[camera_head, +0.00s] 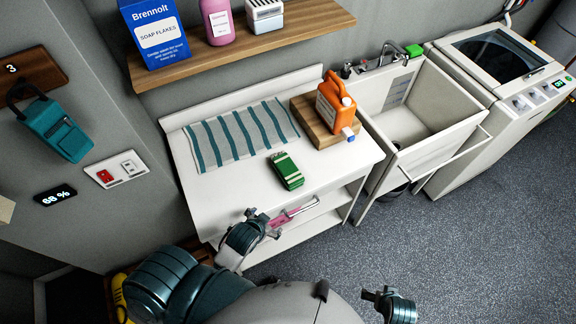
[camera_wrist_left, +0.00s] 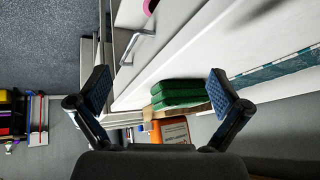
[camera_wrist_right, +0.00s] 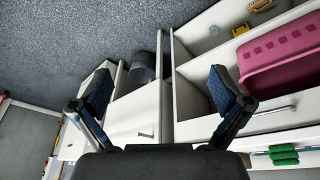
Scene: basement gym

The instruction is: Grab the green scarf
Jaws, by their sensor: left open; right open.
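The green scarf (camera_head: 286,171) lies as a small folded bundle with pale bands on the white table (camera_head: 225,185), near its front edge. In the left wrist view the scarf (camera_wrist_left: 178,94) shows beyond and between the fingers of my left gripper (camera_wrist_left: 161,88). In the head view my left gripper (camera_head: 262,225) is in front of the table, apart from the scarf, open and empty. My right gripper (camera_head: 388,304) is over the floor at the lower right, farther from the scarf, open and empty. In the right wrist view the scarf (camera_wrist_right: 284,154) is at the lower right.
A striped towel (camera_head: 236,137) lies behind the scarf. An orange jug (camera_head: 334,103) stands on a wooden board (camera_head: 309,122) to the right. A sink (camera_head: 440,110) and washing machine (camera_head: 505,85) stand farther right. A shelf (camera_head: 285,32) overhangs the back. A pink basket (camera_wrist_right: 285,62) sits below the tabletop.

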